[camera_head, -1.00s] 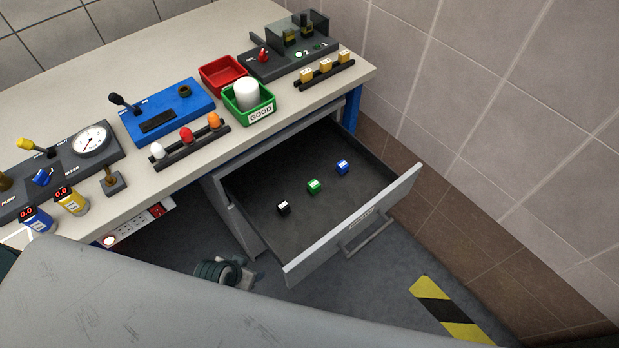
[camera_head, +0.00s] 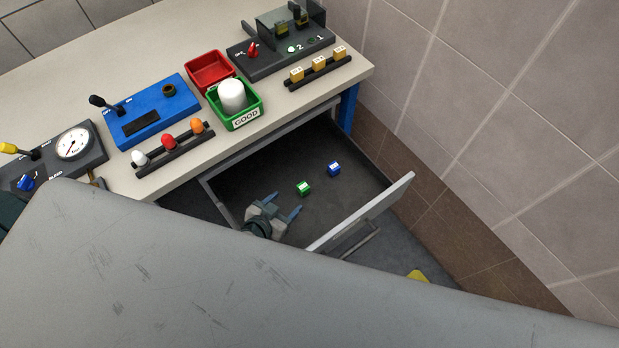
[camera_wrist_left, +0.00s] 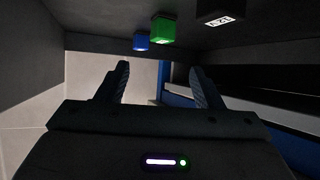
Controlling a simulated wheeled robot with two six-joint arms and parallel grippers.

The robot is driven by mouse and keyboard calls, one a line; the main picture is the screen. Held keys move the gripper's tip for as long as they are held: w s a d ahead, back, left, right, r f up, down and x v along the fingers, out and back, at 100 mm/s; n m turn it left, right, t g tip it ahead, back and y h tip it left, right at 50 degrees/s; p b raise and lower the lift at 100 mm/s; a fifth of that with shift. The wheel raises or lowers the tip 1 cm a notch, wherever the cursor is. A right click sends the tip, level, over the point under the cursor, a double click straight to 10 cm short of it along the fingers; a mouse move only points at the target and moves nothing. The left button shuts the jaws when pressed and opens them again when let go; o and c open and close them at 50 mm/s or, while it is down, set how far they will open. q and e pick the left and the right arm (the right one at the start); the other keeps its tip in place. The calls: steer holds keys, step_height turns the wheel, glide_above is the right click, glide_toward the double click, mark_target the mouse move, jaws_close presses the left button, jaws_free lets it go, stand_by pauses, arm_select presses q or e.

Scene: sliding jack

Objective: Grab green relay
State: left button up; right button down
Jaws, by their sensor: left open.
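The green relay (camera_head: 303,188) is a small cube with a white top label. It lies on the floor of the open drawer (camera_head: 365,208). My left gripper (camera_head: 287,203) is open and empty over the drawer, just left of the green relay, with its fingers pointing towards it. In the left wrist view the green relay (camera_wrist_left: 162,28) is at the top, beyond the gap between my open fingertips (camera_wrist_left: 160,70). A blue relay (camera_head: 334,169) lies farther right in the drawer. A black relay (camera_wrist_left: 218,14) shows in the left wrist view; it is hidden in the head view.
The drawer's front panel with its handle is close to my left gripper. The workbench (camera_head: 230,145) above holds a green GOOD bin (camera_head: 236,117), a red bin (camera_head: 210,72) and a blue switch box (camera_head: 152,112). A tiled wall (camera_head: 500,130) stands to the right.

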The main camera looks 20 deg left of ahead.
mark_target(303, 187)
arm_select(q)
steer(key=x, duration=0.3)
steer(key=shift+w+f+p, duration=0.1)
steer(key=shift+w+p, duration=0.2)
steer(key=shift+f+p+x, duration=0.2)
steer(key=shift+x, duration=1.5)
steer(key=shift+f+p+x, duration=0.15)
steer(key=shift+x, duration=1.55)
steer(key=shift+s+a, duration=0.1)
steer(key=shift+s, duration=0.15)
steer(key=c, duration=1)
